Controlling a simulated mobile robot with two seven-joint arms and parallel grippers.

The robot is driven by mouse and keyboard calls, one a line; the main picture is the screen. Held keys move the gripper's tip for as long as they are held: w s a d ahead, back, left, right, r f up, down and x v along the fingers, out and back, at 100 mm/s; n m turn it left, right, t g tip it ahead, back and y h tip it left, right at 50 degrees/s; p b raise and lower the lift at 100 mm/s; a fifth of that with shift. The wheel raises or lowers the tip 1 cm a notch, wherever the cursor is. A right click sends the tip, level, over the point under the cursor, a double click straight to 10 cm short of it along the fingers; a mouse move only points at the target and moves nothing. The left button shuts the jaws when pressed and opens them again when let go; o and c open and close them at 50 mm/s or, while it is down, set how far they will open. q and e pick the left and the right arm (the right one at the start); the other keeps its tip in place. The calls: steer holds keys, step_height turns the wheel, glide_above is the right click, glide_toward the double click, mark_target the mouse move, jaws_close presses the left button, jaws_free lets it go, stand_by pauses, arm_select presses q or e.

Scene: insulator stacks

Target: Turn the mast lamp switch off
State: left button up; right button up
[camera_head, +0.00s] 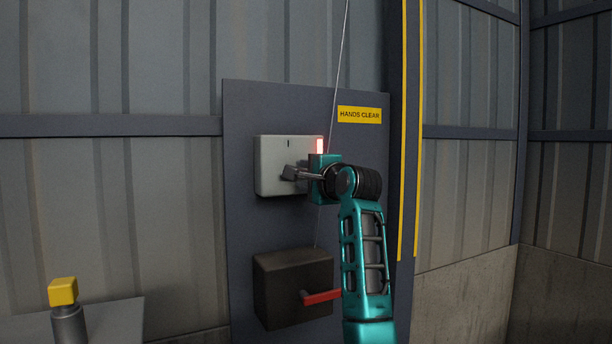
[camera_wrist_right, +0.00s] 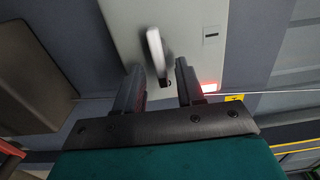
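The switch is a pale grey box (camera_head: 275,152) on a dark panel, with a small dark mark near its top. In the right wrist view the same box (camera_wrist_right: 190,15) shows a light handle (camera_wrist_right: 155,47) standing out from its face. My right gripper (camera_head: 291,173) is at the front of the box. In the wrist view its two fingers (camera_wrist_right: 158,68) are apart, with the handle between and just beyond the tips, not visibly clamped. In the head view the gripper hides most of the handle. My left gripper is not in view.
A red lamp (camera_head: 319,146) glows at the box's right edge. Below is a dark box (camera_head: 290,280) with a red lever (camera_head: 321,297). A "HANDS CLEAR" sign (camera_head: 359,114) and a thin cable (camera_head: 341,50) are above right. A yellow-topped post (camera_head: 63,292) stands lower left.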

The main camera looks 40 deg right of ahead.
steer(key=b+v, duration=0.1)
steer(key=v, duration=1.2)
steer(key=shift+b, duration=0.4)
steer(key=shift+w, duration=0.1)
